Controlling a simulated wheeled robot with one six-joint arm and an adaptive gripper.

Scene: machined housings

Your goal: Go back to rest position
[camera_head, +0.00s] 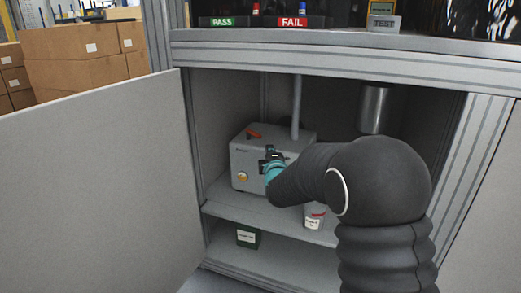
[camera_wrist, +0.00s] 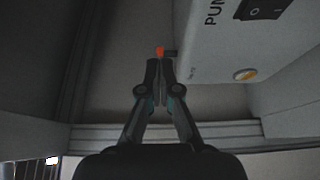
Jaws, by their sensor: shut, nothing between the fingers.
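My gripper (camera_head: 270,154) is inside the open cabinet, in front of a grey box-shaped pump unit (camera_head: 240,160). In the wrist view my gripper (camera_wrist: 160,64) is shut, with its fingertips together and nothing seen between them. The pump unit (camera_wrist: 222,45) fills the upper right there, with a black switch and a round yellow-orange button. An orange-red lever (camera_head: 254,134) shows on top of the unit. In the wrist view an orange tip (camera_wrist: 160,50) appears just beyond my fingertips; I cannot tell whether they touch. My arm hides part of the unit's right side.
The cabinet door (camera_head: 90,185) stands open on the left. The shelf (camera_head: 228,208) holds a white container with a red band (camera_head: 314,217). A green box (camera_head: 248,237) stands below. A metal cylinder (camera_head: 374,108) hangs at right. PASS (camera_head: 222,22) and FAIL (camera_head: 294,22) bins are above.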

